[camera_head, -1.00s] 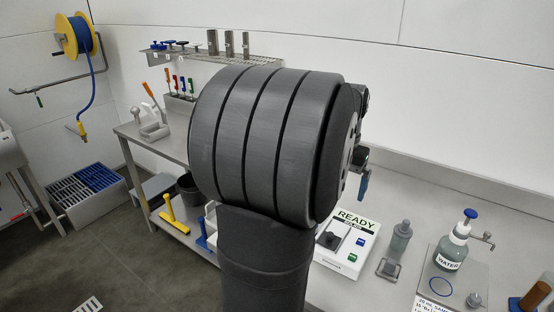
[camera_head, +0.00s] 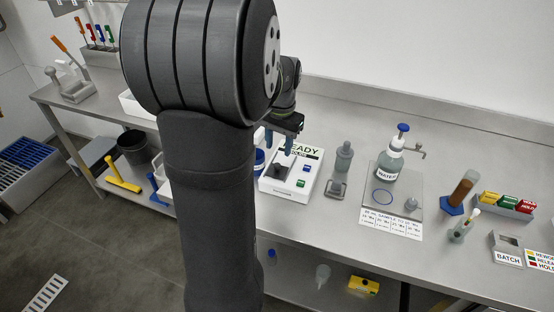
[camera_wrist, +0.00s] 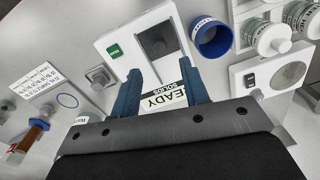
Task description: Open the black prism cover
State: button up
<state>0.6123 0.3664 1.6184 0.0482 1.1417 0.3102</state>
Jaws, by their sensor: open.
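The black prism cover (camera_head: 284,168) is a small dark piece on top of the white instrument (camera_head: 274,187) with the READY display. In the wrist view the cover (camera_wrist: 158,41) shows as a dark square on the white housing and appears closed. My gripper (camera_head: 279,143) hangs above the back of the instrument in the head view. In the wrist view my gripper (camera_wrist: 160,67) has two blue fingers spread apart, with nothing between them. The fingertips point towards the cover and appear apart from it. The fingers partly hide the READY display.
In the wrist view a blue cup (camera_wrist: 210,38) and several jars (camera_wrist: 262,37) stand close to the instrument. Bare bench lies along the front edge.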

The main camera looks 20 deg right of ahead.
aim_at(278, 164)
notch_tip(278, 164, down, 7)
jog(key=shift+w+a+r, duration=0.1)
jog(key=shift+r, duration=0.05)
grip_shut()
